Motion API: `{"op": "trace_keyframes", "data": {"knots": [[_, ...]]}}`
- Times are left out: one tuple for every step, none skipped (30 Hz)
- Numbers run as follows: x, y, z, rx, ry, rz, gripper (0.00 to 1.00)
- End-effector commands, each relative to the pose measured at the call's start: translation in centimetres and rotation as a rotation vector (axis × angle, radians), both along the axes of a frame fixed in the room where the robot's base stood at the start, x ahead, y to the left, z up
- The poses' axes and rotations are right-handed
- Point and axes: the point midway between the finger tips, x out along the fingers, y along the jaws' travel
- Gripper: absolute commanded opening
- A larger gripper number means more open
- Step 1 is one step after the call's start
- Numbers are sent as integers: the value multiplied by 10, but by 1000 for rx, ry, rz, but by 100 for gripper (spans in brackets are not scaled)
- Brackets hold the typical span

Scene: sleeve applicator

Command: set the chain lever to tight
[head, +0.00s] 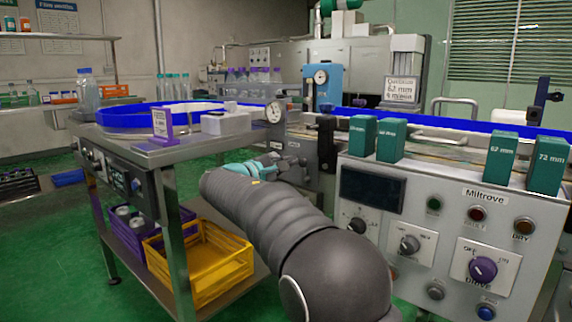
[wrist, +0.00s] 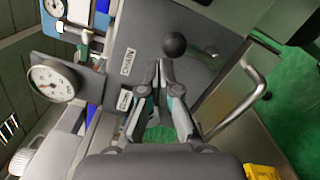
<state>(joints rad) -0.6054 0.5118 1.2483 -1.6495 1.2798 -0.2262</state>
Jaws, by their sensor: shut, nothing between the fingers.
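A lever with a round black knob (wrist: 174,46) stands out from a grey panel (wrist: 145,25) in the wrist view; I take it to be the chain lever. My gripper (wrist: 161,68) is shut and empty, its fingertips just below the knob in the picture. I cannot tell whether they touch it. Two small white labels (wrist: 127,62) sit on the panel left of the fingers, too small to read surely. In the head view my gripper (head: 298,162) is by the grey panel (head: 327,150) between the bench and the machine, and the lever is hard to make out.
A dial gauge (wrist: 52,81) stands left of the panel, and a metal handle (wrist: 235,90) is to the right. In the head view a steel bench (head: 150,155) with crates is at left; the Miltrove control console (head: 450,230) is at right, with green boxes on top.

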Motion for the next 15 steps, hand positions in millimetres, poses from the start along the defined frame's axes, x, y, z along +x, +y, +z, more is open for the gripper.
{"op": "trace_keyframes", "data": {"knots": [[-2, -2, 3, 1, -4, -5, 0], [-2, -3, 3, 1, -4, -5, 0], [-2, -3, 4, 1, -4, -6, 0], [-2, -3, 4, 1, -4, -6, 0], [-2, -4, 4, 1, -4, -6, 0], [-2, -4, 4, 0, -5, -7, 0], [-2, -4, 4, 0, -5, -7, 0], [-2, -5, 4, 0, -5, -8, 0], [-2, -5, 4, 0, -5, -8, 0], [-2, -5, 4, 0, -5, -9, 0], [-2, -6, 4, 0, -5, -9, 0], [-2, -6, 4, 0, -5, -9, 0], [-2, -6, 4, 0, -5, -10, 0], [-1, -6, 4, 0, -5, -10, 0], [-1, -7, 4, 0, -5, -10, 0]]}}
